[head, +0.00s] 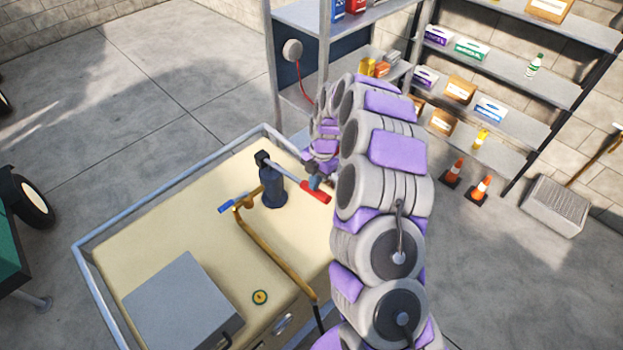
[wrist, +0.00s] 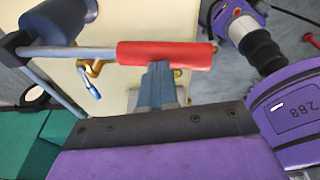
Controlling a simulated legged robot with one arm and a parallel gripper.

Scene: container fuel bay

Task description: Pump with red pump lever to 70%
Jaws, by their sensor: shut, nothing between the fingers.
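The pump is a dark blue cylinder (head: 272,188) standing on the cream top of a bin. Its grey lever bar runs right and slightly down to a red grip (head: 316,192). In the wrist view the red grip (wrist: 165,54) lies across the upper middle, with the grey bar (wrist: 70,52) to its left. My gripper (wrist: 158,75) is shut, its blue-grey fingertips at the lower edge of the red grip; I cannot tell if they touch it. In the head view my gripper (head: 314,182) is small and partly hidden beside the grip.
A brass pipe (head: 275,250) with a blue handle (head: 232,205) bends close to the pump. Shelves (head: 505,70) stand behind, with orange cones (head: 481,188) on the floor.

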